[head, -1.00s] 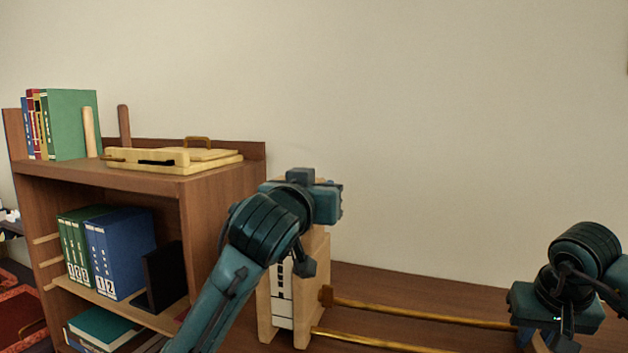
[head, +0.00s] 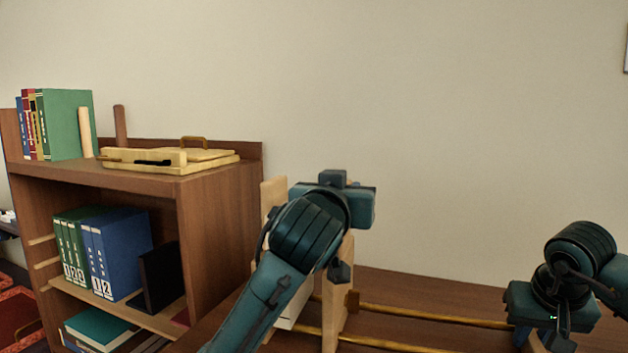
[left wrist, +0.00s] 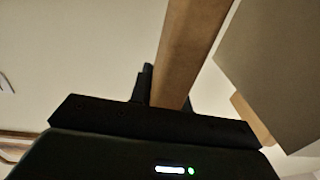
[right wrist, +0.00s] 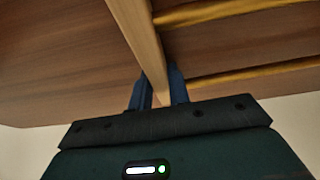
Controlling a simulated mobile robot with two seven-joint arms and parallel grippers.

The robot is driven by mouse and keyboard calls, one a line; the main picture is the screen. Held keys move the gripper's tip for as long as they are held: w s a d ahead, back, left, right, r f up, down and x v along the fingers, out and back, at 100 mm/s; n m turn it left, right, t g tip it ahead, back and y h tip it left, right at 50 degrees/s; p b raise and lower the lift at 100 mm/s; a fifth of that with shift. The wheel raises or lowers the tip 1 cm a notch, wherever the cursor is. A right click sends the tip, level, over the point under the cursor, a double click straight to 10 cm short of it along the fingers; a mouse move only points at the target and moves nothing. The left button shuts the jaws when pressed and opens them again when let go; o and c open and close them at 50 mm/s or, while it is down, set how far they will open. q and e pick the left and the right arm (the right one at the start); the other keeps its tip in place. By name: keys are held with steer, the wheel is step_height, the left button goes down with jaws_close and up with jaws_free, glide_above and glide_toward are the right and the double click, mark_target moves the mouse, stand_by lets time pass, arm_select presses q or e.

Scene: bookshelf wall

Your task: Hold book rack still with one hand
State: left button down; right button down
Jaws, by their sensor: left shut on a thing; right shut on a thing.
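The book rack has two brass rods (head: 430,315), a pale wooden left end (head: 273,194) and a wooden upright (head: 341,300) on the rods. A white block (head: 291,312), perhaps a book, shows low between them, mostly hidden by my left arm. My left gripper (head: 335,205) is at the upright's top; the left wrist view shows its fingers shut on a wooden piece (left wrist: 190,50). My right gripper (head: 530,335) is low at the right, shut on the rack's right end (right wrist: 138,35), where the rods meet it. Its fingertips are mostly hidden in the head view.
A brown bookshelf (head: 225,220) stands left of the rack, with binders (head: 120,250) inside. On its top are upright books (head: 68,125) and a flat pale wooden box (head: 170,160). The wooden surface (head: 400,285) behind the rods is clear.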

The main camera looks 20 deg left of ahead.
arm_select(q)
steer(key=d, duration=1)
steer(key=shift+w, duration=0.4)
steer(key=shift+d, duration=0.1)
steer(key=c, duration=1.2)
jaws_free()
steer(key=shift+o, duration=0.2)
steer(key=s, duration=1.2)
steer(key=shift+d, duration=0.4)
